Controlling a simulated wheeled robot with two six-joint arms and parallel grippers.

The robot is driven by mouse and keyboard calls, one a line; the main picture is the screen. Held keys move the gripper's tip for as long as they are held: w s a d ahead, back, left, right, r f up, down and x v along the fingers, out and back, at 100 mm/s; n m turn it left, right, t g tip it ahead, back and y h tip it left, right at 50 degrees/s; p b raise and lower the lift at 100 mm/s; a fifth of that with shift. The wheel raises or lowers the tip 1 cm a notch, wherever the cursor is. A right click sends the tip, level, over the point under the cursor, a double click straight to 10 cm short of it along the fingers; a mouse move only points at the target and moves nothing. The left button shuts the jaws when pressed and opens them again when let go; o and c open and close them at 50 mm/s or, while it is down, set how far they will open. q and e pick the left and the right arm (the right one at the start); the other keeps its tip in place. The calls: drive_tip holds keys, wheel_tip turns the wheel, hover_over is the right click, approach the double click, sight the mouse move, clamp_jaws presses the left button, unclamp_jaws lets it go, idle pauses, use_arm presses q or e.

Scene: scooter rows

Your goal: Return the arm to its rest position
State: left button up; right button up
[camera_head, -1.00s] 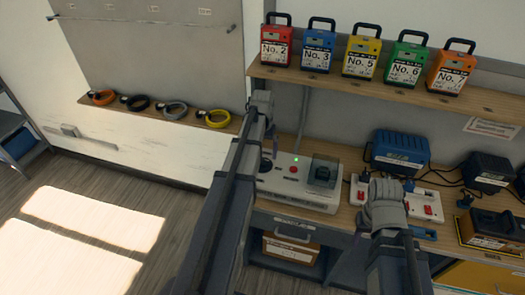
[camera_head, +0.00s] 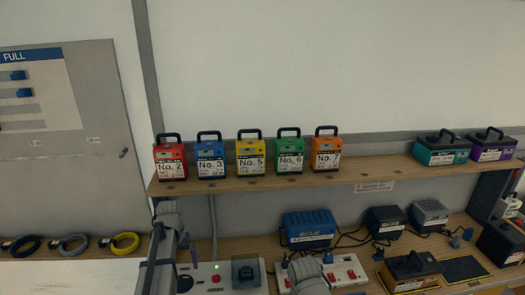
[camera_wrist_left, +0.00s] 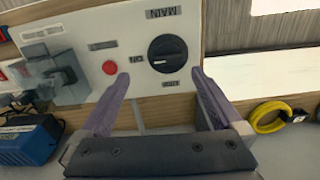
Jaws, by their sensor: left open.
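My left gripper (camera_wrist_left: 163,84) is open and empty in the left wrist view. Its two fingers stand apart in front of a white control panel (camera_wrist_left: 120,28), and no contact shows. Between and beyond the fingertips is a black rotary knob (camera_wrist_left: 168,53) marked MAIN, with a red button (camera_wrist_left: 109,67) beside it. In the head view my left arm comes up at the lower left, its grey wrist (camera_head: 167,213) beside the panel (camera_head: 238,283); its fingers are hard to make out. My right arm's wrist (camera_head: 305,268) shows at the bottom edge; its fingers cannot be made out.
A shelf (camera_head: 220,186) holds several numbered coloured packs. Below, the bench carries a blue charger (camera_head: 308,229), a white power strip (camera_head: 343,270), black boxes and cables. Cable rings, one yellow (camera_head: 125,243), lie at the left. A board (camera_head: 50,100) headed FULL is on the wall.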

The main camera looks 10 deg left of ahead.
use_arm(q)
drive_tip(key=s+d+m, duration=0.2)
drive_tip(key=s+d, duration=0.3)
drive_tip(key=d, duration=0.4)
drive_tip(key=s+d+m, duration=0.2)
drive_tip(key=s+d, duration=0.4)
drive_tip(key=d, duration=0.4)
drive_tip(key=s+d+m+y, duration=0.1)
drive_tip(key=s+d, duration=0.4)
drive_tip(key=d, duration=0.5)
drive_tip(key=shift+s+m, duration=0.2)
drive_tip(key=shift+m, duration=0.3)
drive_tip(key=shift+r, duration=0.1)
